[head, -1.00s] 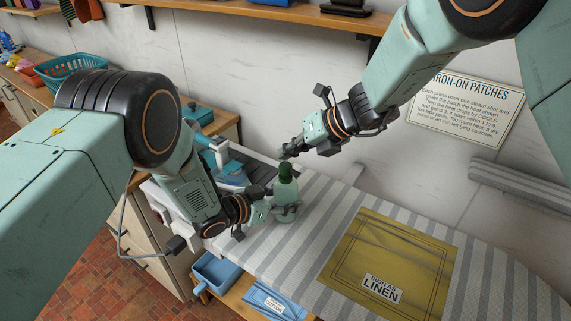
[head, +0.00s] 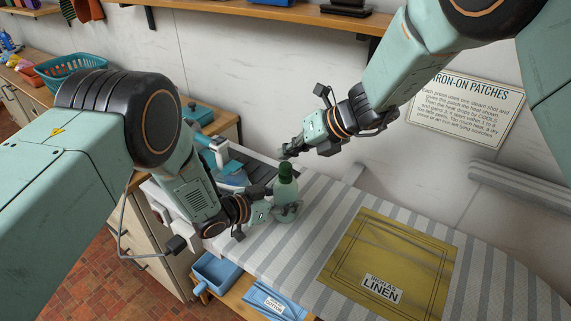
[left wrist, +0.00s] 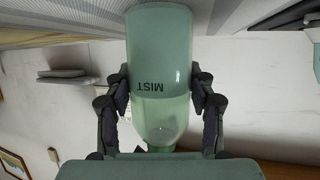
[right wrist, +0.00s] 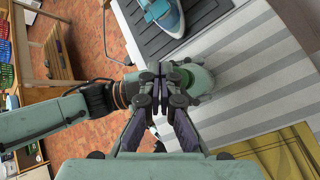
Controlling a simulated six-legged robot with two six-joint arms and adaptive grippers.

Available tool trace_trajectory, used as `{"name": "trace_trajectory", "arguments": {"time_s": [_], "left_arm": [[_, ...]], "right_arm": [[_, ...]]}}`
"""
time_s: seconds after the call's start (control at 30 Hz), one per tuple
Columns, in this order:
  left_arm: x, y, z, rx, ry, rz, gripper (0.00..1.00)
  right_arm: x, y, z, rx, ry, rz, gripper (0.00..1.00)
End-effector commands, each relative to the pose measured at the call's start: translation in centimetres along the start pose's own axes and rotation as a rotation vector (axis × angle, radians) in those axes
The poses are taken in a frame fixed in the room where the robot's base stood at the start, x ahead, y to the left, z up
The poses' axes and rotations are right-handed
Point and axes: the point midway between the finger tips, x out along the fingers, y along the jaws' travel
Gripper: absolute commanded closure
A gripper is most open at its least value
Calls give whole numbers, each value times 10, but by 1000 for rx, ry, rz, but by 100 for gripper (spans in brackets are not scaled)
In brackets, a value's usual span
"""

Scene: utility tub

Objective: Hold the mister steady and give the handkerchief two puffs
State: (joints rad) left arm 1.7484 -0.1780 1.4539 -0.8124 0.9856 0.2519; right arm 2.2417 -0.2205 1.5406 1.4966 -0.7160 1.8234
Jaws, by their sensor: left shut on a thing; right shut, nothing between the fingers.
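The mister, a green bottle with a dark green top (head: 284,190), stands upright on the striped ironing board (head: 313,212). My left gripper (head: 287,211) is shut around its body. In the left wrist view the bottle (left wrist: 160,50) reads MIST, upside down, with a finger on each side. My right gripper (head: 285,153) is shut and empty, just above the bottle's top. In the right wrist view its fingertips (right wrist: 158,75) overlap the edge of the top (right wrist: 183,76); whether they touch cannot be told. The mustard handkerchief (head: 409,251) lies flat on the board, labelled IRON AS LINEN.
A blue iron (head: 234,176) sits on the dark rest at the board's left end. A blue bin (head: 213,271) and a blue cloth packet (head: 273,302) are on a shelf below the front edge. The board is clear between the bottle and the handkerchief.

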Motion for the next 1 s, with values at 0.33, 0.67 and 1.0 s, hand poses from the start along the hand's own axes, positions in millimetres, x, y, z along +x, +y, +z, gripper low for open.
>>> {"name": "trace_trajectory", "arguments": {"time_s": [0.33,0.67,1.0], "left_arm": [[0,0,0,0,-1,0,86],[0,0,0,0,-1,0,86],[0,0,0,0,-1,-1,86]], "right_arm": [[1,0,-1,0,0,0,100],[7,-5,-4,0,1,0,100],[7,-5,-4,0,0,0,100]]}}
